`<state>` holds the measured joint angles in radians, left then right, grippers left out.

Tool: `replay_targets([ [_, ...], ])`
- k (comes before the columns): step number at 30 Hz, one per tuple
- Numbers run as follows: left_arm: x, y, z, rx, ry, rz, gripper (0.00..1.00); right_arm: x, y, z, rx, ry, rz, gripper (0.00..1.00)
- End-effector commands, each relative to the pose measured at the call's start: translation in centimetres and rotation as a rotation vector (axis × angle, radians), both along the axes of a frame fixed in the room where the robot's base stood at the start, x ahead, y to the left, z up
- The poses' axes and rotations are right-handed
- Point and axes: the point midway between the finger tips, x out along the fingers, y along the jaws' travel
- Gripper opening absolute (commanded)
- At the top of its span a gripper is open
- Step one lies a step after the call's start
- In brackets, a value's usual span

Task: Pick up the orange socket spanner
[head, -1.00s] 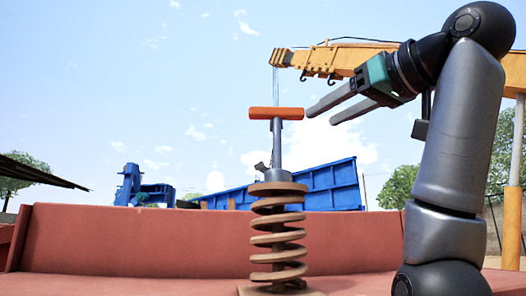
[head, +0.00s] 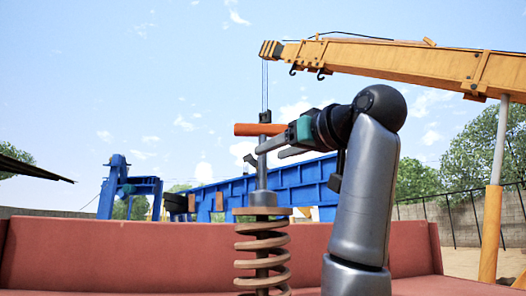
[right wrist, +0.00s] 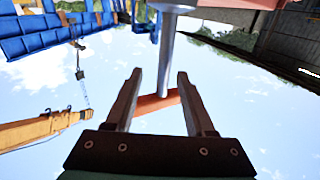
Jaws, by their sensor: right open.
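The orange socket spanner has an orange crossbar handle (head: 260,129) on a grey upright shaft (head: 262,180). It stands upright, its shaft running down to the top of a coil spring. My right gripper (head: 268,152) is open, its fingers pointing left at the shaft just below the handle. In the right wrist view, the shaft (right wrist: 167,50) shows between the two open fingers (right wrist: 159,74), with the orange handle (right wrist: 157,104) crossing behind them. I cannot tell whether a finger touches the shaft. My left gripper is not in view.
The brown coil spring (head: 262,248) stands in front of a red metal wall (head: 120,255). A yellow crane boom (head: 400,62) with hooks spans the upper right. Blue machinery (head: 300,185) stands behind. Open sky surrounds the handle on the left.

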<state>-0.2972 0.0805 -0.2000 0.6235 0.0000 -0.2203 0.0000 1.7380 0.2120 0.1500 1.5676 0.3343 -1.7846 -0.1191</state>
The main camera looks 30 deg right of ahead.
Motion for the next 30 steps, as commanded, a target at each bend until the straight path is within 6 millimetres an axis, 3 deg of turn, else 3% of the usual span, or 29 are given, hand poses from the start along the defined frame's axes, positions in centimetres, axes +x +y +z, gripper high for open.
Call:
replay_targets([
  [3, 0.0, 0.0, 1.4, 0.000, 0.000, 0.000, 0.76, 1.5, 0.7, 0.6, 0.000, 0.003, 0.002, 0.55],
  [9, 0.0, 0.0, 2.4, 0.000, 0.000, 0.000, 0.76, 3.6, 1.1, 0.5, 0.000, 0.001, 0.002, 0.55],
  [18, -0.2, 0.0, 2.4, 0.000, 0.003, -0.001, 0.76, 3.9, 1.1, 0.3, -0.001, 0.000, 0.001, 0.55],
  [30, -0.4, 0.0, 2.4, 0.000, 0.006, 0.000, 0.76, 3.9, 1.1, 0.4, -0.001, 0.000, 0.001, 0.10],
])
